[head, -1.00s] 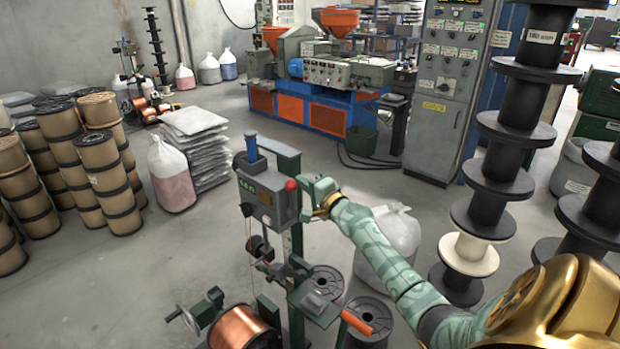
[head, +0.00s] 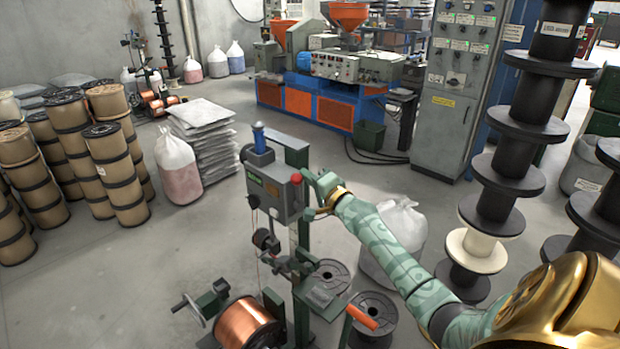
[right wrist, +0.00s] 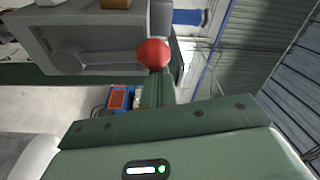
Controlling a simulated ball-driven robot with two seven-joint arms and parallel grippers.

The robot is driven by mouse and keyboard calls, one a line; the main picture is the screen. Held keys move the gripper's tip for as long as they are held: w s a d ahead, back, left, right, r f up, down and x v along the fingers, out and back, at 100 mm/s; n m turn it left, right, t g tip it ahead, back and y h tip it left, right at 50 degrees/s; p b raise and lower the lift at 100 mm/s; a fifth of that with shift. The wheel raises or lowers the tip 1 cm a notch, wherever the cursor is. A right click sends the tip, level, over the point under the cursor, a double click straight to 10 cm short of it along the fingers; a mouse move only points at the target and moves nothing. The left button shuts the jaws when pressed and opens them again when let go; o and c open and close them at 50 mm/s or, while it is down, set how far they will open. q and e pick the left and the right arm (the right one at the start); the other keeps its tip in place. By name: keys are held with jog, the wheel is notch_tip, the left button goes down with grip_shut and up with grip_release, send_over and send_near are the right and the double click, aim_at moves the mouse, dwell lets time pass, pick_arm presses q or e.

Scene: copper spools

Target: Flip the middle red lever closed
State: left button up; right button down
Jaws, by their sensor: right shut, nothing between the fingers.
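A red ball knob (head: 296,178) sits on the right side of the grey control box (head: 270,192) on the green machine post. In the right wrist view the knob (right wrist: 153,53) is at the end of a grey lever arm (right wrist: 105,58) lying along the box side. My right gripper (head: 316,184) is shut and empty, close beside the knob on its right. In the right wrist view the green gripper body (right wrist: 165,150) fills the lower part; contact with the knob cannot be told. My left gripper is not in view.
An orange-red handle (head: 361,317) sticks out low on the machine. A copper spool (head: 245,325) is at its foot, with black spools (head: 374,312) beside it. A tall black spool stack (head: 493,205) stands right of my arm. Open floor (head: 130,270) lies to the left.

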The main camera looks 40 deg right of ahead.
aim_at(297, 181)
jog(key=a+n, duration=0.1)
jog(key=n, duration=0.1)
jog(key=a+n+b, duration=0.1)
jog(key=a+n, duration=0.1)
jog(key=shift+s+a+f+t, duration=0.1)
jog(key=shift+s+a+t, duration=0.05)
jog(key=shift+t, duration=0.15)
jog(key=a+f+n+y, duration=0.3)
jog(key=a+f+n, duration=0.2)
jog(key=n, duration=0.7)
jog(key=shift+s+a+t+b, duration=0.3)
jog(key=shift+a+t+b, duration=0.15)
jog(key=shift+a, duration=0.55)
notch_tip(297, 181, up, 5)
jog(key=p, duration=0.5)
jog(key=s+d+f, duration=0.1)
jog(key=s+f, duration=0.1)
jog(key=s, duration=0.7)
jog(key=shift+f, duration=0.4)
